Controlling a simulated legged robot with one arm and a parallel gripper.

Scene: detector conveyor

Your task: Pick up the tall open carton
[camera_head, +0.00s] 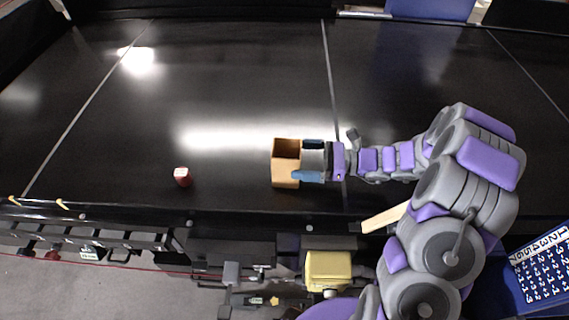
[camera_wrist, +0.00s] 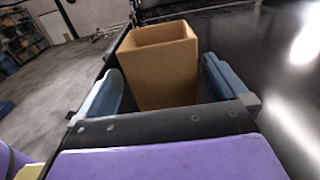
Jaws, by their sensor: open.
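The tall open carton (camera_head: 286,176) is orange-brown and stands upright on the black conveyor (camera_head: 230,100), near its front edge. Its open top faces up. In the wrist view the carton (camera_wrist: 162,75) stands between the two blue fingers of my gripper (camera_wrist: 166,90). In the head view my gripper (camera_head: 308,161) reaches in from the right, with a finger on the near side and one on the far side of the carton. The jaws are open around it. A small gap shows beside the right finger; contact on the left side is unclear.
A small red and white object (camera_head: 182,177) lies on the conveyor to the left of the carton. The conveyor's front edge is close below the carton. A yellow box (camera_head: 328,268) is below that edge. The belt behind the carton is clear.

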